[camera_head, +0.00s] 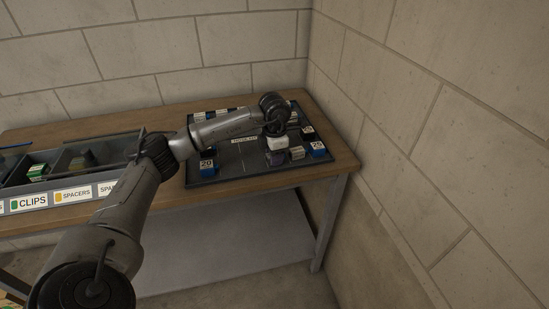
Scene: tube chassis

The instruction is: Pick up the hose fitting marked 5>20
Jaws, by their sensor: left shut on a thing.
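A dark tray (235,171) sits on the right end of the wooden table. It holds several small fittings. One blue fitting (207,168) with a white label that seems to read 20 is at its front left. Another blue fitting (318,149), labelled 25, is at its right edge. A pale piece (297,153) lies near the front right. My left gripper (275,156) points down over the tray's right half, shut on a small fitting that is mostly hidden by the gripper. The marking 5>20 cannot be read. My right gripper is not in view.
A grey divided bin (60,197) labelled CLIPS and SPACERS stands on the table (342,160) at left. More small pieces line the tray's back and right side. Block walls close in behind and at right. The tray's front middle is clear.

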